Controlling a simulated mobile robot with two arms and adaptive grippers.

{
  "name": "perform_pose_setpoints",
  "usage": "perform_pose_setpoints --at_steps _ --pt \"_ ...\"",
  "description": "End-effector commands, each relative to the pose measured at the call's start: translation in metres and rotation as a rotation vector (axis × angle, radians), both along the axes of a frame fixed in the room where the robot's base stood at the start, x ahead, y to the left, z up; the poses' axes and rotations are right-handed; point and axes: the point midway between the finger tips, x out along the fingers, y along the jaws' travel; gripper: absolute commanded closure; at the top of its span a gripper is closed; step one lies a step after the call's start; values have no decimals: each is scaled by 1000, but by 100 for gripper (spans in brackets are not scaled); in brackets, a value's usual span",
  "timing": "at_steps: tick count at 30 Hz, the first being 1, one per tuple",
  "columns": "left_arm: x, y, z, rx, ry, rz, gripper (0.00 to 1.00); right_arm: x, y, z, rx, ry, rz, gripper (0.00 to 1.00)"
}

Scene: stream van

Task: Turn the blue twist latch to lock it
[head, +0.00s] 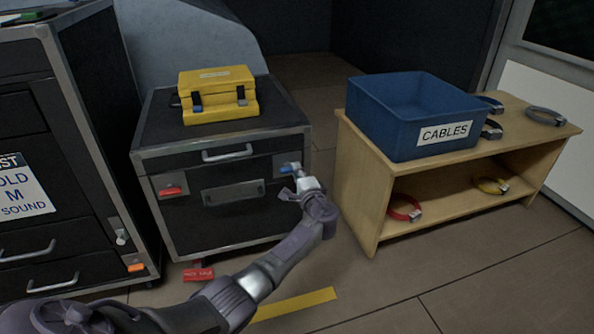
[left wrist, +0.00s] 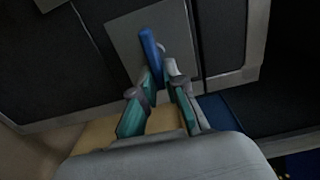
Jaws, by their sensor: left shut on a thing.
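The blue twist latch (head: 286,168) sits on a grey plate at the upper right of the black case's front (head: 232,168). My left gripper (head: 294,172) is at the latch, with its arm reaching in from below. In the left wrist view the blue latch handle (left wrist: 150,55) is a slim bar, slightly tilted. The fingers of my left gripper (left wrist: 160,82) are closed around its lower end, and the upper part stays uncovered. In the head view the gripper partly hides the latch. My right gripper is not in view.
A yellow case (head: 217,97) stands on the black case. A red latch (head: 171,190) is on its front left. A wooden bench (head: 372,200) with a blue cables bin (head: 390,140) stands to the right. A red tag (head: 198,274) lies on the floor. A taller black cabinet (head: 75,130) is at left.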

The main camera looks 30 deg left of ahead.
Motion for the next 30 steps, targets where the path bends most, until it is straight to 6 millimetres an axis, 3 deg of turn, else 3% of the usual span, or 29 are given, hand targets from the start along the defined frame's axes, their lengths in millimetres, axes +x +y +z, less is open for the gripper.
perform_pose_setpoints --at_steps 10,11,15,30 --pt "2 3 7 10 -5 -2 100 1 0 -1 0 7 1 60" --pt "2 3 7 10 -5 -2 84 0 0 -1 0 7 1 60" --pt "2 3 6 10 -6 -1 64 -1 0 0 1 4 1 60" --pt "-1 -1 1 4 0 -1 64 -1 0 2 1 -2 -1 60"
